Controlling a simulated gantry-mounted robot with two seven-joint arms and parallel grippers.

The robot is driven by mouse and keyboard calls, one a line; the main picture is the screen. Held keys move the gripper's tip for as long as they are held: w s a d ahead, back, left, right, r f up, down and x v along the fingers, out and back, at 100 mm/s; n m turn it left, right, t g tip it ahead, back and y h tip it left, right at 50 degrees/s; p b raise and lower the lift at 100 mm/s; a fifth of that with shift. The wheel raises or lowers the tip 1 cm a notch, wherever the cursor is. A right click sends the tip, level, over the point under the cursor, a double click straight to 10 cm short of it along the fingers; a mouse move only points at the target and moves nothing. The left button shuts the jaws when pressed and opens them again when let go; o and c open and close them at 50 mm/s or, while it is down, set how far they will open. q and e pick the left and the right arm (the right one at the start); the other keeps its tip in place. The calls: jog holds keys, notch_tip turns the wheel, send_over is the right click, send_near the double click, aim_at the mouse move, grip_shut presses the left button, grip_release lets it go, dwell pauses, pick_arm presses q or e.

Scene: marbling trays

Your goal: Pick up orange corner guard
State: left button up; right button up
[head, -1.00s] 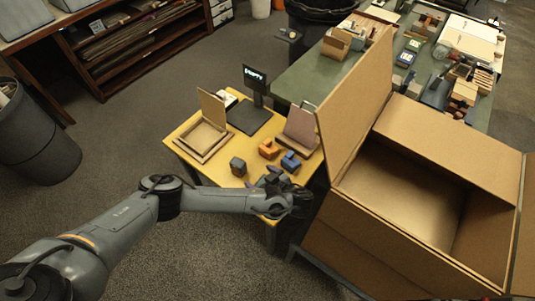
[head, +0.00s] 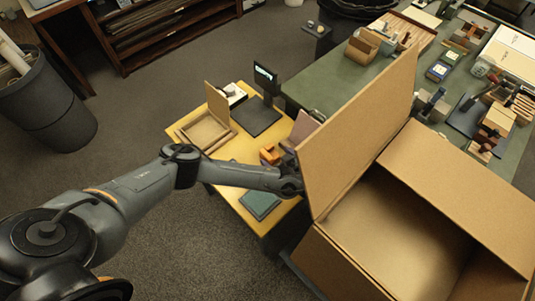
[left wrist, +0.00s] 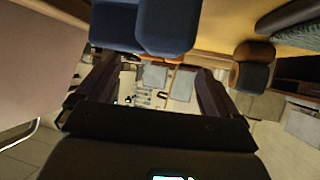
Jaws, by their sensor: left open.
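The orange corner guard (head: 270,154) lies on the yellow table (head: 240,150), just beyond my left forearm and partly covered by it. My left gripper (head: 291,163) is at the table's right side, close to the guard's right, partly hidden by the cardboard flap. In the left wrist view its two fingers (left wrist: 152,90) are apart with nothing held between them. A blue corner guard (left wrist: 165,28) fills the top of that view, very near the fingers. An orange and dark grey shape (left wrist: 254,66) shows to the right; I cannot tell whether it is one piece. My right gripper is out of view.
A big open cardboard box (head: 400,230) stands right of the table, its raised flap (head: 355,130) beside my gripper. A wooden tray (head: 205,132) and a small display (head: 264,78) are at the table's back. A flat teal pad (head: 260,203) lies at the front.

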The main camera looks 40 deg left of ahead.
aim_at(269, 151)
pick_arm(q)
jog(key=x, duration=0.4)
jog(key=shift+a+f+b, duration=0.15)
jog(key=shift+f+b, duration=0.05)
jog(key=shift+b, duration=0.1)
jog(key=shift+c, duration=0.4)
jog(key=c, duration=1.1)
jog(key=shift+o, duration=0.2)
